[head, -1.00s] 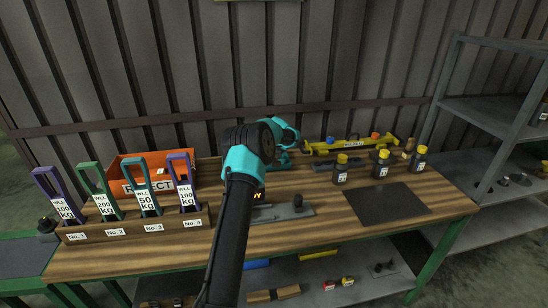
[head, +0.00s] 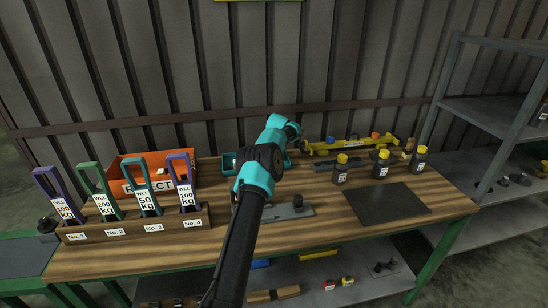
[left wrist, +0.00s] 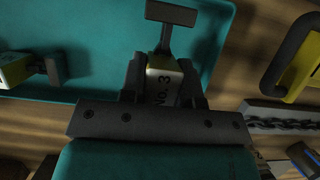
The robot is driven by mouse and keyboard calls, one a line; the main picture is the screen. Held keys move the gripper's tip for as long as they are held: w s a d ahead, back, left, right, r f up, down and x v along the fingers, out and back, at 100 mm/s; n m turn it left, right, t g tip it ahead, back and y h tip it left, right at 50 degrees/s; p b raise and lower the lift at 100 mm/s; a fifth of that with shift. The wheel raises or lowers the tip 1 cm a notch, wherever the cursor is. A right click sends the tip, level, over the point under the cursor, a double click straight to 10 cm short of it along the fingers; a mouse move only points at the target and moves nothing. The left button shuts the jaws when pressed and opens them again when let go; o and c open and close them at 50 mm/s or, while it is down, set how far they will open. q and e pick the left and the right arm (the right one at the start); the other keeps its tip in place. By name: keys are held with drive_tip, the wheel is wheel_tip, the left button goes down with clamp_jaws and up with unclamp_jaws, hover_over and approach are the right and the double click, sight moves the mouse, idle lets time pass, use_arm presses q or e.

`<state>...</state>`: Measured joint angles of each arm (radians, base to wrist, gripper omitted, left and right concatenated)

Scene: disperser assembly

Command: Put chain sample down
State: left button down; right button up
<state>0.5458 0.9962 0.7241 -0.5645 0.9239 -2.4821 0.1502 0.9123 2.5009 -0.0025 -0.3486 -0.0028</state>
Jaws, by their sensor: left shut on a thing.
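My left gripper (left wrist: 165,85) is shut on a small pale block marked "No. 3" (left wrist: 163,84), with a dark T-shaped end (left wrist: 171,14). A similar block with a yellow side (left wrist: 15,70) and a dark T end lies in the tray at left. In the head view my left arm hides the jaws and the held piece; part of the teal tray (head: 229,161) shows behind.
Several dark bottles (head: 381,167) and a dark mat (head: 388,204) are at right. A chain (left wrist: 285,124) lies right of the tray in the wrist view.

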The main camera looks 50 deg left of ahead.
use_arm(q)
drive_tip(key=shift+w+a+f, duration=0.1)
drive_tip(key=shift+f, duration=1.6)
drive_tip(key=shift+f, duration=0.2)
drive_tip(key=c, duration=0.8)
unclamp_jaws()
drive_tip(key=shift+c, duration=0.2)
drive_tip(key=shift+r, duration=0.1)
drive_tip(key=v, duration=1.2)
